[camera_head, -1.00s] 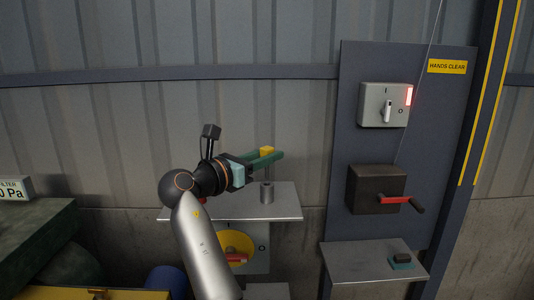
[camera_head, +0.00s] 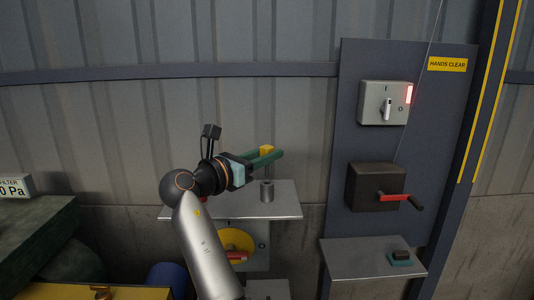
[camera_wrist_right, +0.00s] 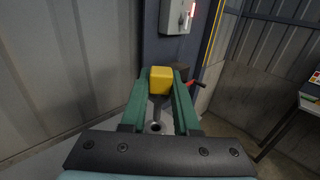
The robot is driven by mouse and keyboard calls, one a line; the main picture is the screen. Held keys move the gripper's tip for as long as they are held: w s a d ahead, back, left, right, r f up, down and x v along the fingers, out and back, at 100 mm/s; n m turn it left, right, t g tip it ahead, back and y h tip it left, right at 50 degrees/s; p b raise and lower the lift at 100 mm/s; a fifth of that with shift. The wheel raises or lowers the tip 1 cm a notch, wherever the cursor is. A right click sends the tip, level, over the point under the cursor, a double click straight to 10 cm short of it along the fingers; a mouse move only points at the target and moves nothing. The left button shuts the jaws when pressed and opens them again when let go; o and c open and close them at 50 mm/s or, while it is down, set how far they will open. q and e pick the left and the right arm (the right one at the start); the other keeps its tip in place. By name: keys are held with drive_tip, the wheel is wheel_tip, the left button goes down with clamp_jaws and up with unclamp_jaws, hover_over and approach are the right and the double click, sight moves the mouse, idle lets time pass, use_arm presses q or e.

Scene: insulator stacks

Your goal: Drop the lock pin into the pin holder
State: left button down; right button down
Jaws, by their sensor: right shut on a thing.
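The lock pin has a yellow block head (camera_head: 266,150) and a thin grey shaft. My right gripper (camera_head: 272,156), with green fingers, is shut on it just under the head. The pin hangs upright over the pin holder (camera_head: 267,192), a short grey cylinder on a metal shelf. In the right wrist view the yellow head (camera_wrist_right: 161,80) sits between the fingertips. The dark hole of the pin holder (camera_wrist_right: 155,127) shows below and nearer the wrist. The shaft's lower end is hard to make out, so I cannot tell whether it touches the holder. My left gripper is not in view.
To the right, a blue panel carries a grey switch box (camera_head: 383,103) and a dark box with a red crank (camera_head: 377,187). A lower shelf (camera_head: 350,262) juts out.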

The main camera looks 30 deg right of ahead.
sight(267, 177)
drive_tip(key=shift+f+b, duration=0.55)
drive_tip(key=shift+f, duration=2.05)
drive_tip(key=c, duration=0.6)
unclamp_jaws()
